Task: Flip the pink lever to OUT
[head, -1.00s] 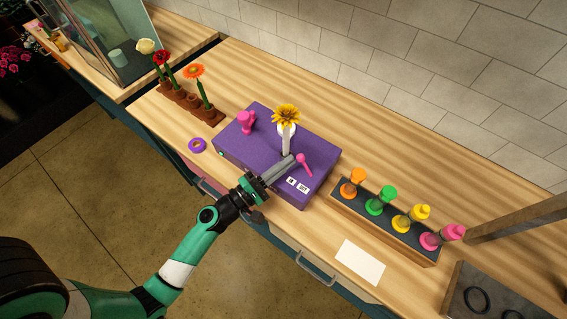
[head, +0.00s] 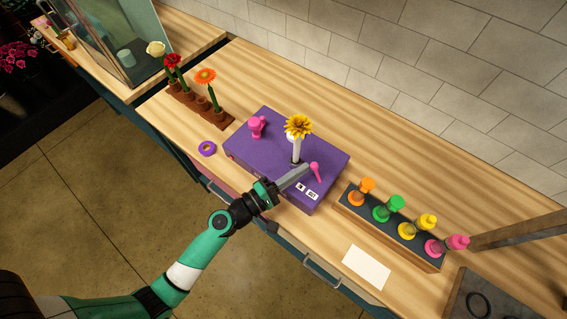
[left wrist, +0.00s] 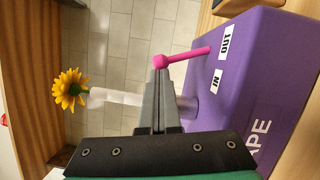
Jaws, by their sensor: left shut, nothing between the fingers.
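The pink lever (head: 315,168) stands on the purple box (head: 268,160). In the left wrist view the lever (left wrist: 185,56) has its foot beside the white OUT label (left wrist: 226,43), and the IN label (left wrist: 217,80) is lower down. My left gripper (head: 305,169) is shut and empty. In the left wrist view its fingertips (left wrist: 159,76) are at the lever's round knob and appear to touch it. The fingers reach over the box from its front side. My right gripper is not in view.
A yellow flower (head: 298,126) stands in a white holder (head: 296,148) close behind my fingers. A pink knob (head: 257,126) is on the box's far left. A purple ring (head: 207,148) lies left of the box. A rack (head: 388,228) with coloured pegs stands right.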

